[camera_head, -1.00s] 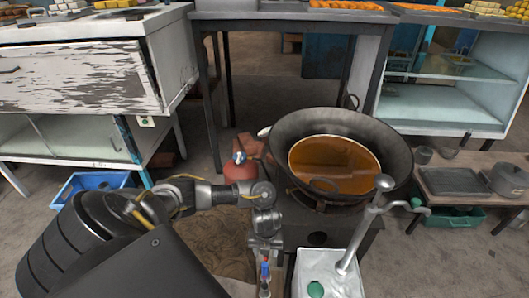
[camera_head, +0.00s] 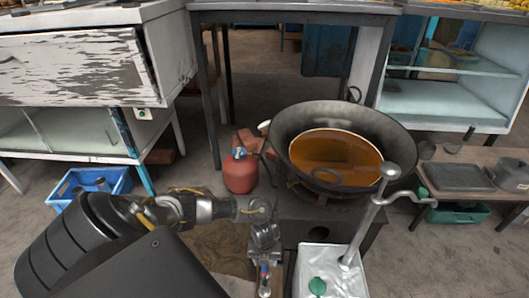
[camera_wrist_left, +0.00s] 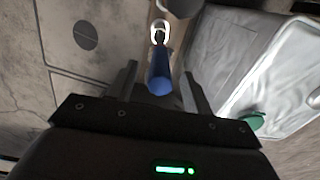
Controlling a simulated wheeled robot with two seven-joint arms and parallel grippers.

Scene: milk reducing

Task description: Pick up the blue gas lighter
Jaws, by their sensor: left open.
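The gas lighter's blue body (camera_wrist_left: 159,74) shows in the left wrist view, with a bright metal loop at its far end. It lies between the two dark fingers of my left gripper (camera_wrist_left: 161,70), with a gap visible on each side. The fingers are open. In the head view my left gripper (camera_head: 264,280) points down near the bottom edge, where a small blue and red patch shows at it. My right gripper is not in view.
A large dark pan (camera_head: 398,130) of brown liquid sits on a stove beyond the gripper. A red gas cylinder (camera_head: 241,175) stands behind my left arm.

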